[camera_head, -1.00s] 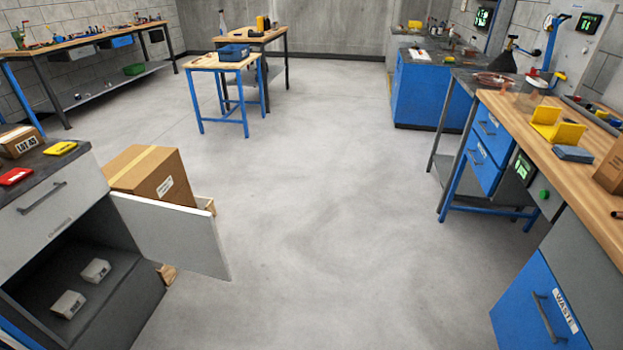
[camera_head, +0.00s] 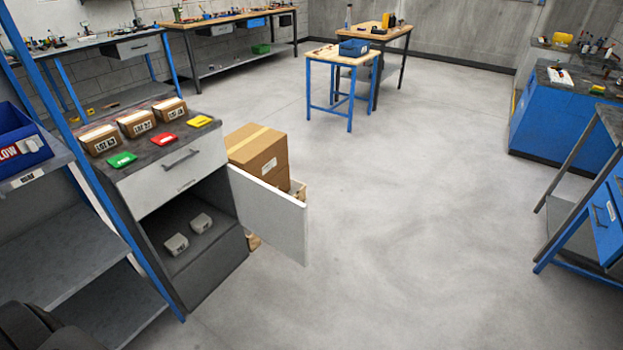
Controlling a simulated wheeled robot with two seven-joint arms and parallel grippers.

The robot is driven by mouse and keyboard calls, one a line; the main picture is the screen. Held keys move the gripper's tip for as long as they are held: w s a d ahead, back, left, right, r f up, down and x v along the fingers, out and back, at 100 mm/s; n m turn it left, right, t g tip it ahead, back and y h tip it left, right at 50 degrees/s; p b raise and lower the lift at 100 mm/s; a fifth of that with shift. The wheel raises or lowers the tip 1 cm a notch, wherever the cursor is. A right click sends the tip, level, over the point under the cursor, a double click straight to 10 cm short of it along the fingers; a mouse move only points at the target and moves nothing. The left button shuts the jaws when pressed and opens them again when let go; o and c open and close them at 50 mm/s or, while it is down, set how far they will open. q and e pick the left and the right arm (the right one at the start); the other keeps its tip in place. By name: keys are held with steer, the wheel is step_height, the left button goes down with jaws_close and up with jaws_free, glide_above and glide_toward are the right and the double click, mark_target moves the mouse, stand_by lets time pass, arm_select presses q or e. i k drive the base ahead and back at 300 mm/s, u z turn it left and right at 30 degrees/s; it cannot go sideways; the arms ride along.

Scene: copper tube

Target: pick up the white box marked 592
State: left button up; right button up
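Two small whitish boxes sit inside the open lower compartment of the grey cabinet (camera_head: 180,192) at the left. One box (camera_head: 176,244) is nearer the front left, and the other box (camera_head: 201,222) is behind it to the right. Both have dark marks, but these are too small to read, so I cannot tell which is 592. The cabinet's white door (camera_head: 268,215) stands swung open to the right. Neither of my grippers shows in this view.
Brown lot boxes (camera_head: 137,123) and green, red and yellow (camera_head: 200,121) pieces lie on the cabinet top. A large carton (camera_head: 257,150) stands behind the door. A blue-post shelf (camera_head: 60,245) borders the cabinet's left. Open floor (camera_head: 390,240) lies to the right.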

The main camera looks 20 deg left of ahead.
mark_target(178, 243)
steer(key=z, duration=0.2)
steer(key=i, duration=3)
steer(key=u, duration=3.35)
